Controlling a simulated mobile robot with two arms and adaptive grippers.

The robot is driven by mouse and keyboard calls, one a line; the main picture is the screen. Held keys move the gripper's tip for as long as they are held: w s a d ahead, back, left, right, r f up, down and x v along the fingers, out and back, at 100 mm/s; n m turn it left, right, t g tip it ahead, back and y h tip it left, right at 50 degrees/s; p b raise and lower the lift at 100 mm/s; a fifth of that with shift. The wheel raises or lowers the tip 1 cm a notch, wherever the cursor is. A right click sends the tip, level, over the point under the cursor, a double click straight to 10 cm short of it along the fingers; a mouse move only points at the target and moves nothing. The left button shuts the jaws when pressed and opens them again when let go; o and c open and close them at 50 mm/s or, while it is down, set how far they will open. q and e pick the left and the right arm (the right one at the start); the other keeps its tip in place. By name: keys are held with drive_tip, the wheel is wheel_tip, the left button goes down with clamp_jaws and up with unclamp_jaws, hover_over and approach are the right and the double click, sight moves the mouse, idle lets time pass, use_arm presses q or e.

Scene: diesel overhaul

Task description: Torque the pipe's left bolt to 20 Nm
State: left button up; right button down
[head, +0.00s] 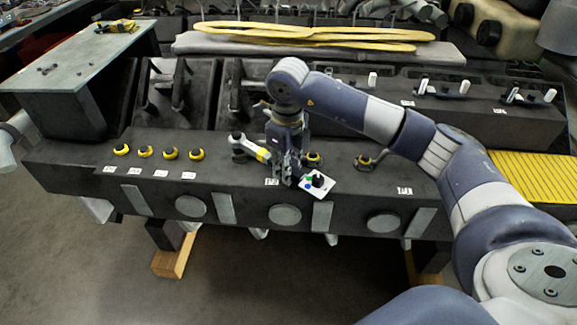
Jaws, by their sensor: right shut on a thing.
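My right gripper (288,168) is low over the front of the dark engine block (230,190), fingers pointing down. It is shut on a wrench (249,146) with a yellow band, which reaches up and left from the fingers. The wrench's head (237,138) is over a round fitting on the block top; I cannot tell whether it is seated on a bolt. A white plate (325,187) with a black knob and small coloured marks is just right of the fingers; I cannot tell if it belongs to the wrench. The pipe and its left bolt cannot be made out clearly. My left gripper is out of view.
Several yellow-ringed black caps (145,152) stand in a row on the block's left. Another fitting (366,161) is to the right of the gripper. A grey table (90,65) is at the back left. Yellow gaskets (310,35) lie behind. A yellow grating (525,172) is at right.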

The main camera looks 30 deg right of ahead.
drive_tip(key=shift+s+a+f, duration=0.15)
drive_tip(key=shift+s+a, duration=0.15)
drive_tip(key=shift+a, duration=0.2)
drive_tip(key=shift+s+a, duration=0.1)
drive_tip(key=shift+a, duration=0.4)
drive_tip(key=shift+s+a+m, duration=0.1)
drive_tip(key=shift+a+m, duration=0.2)
drive_tip(key=shift+m, duration=0.2)
drive_tip(key=shift+s+a+m, duration=0.1)
drive_tip(key=shift+a+m, duration=0.2)
drive_tip(key=shift+a, duration=0.15)
drive_tip(key=shift+a, duration=0.1)
drive_tip(key=shift+a+m, duration=0.3)
drive_tip(key=shift+a, duration=0.05)
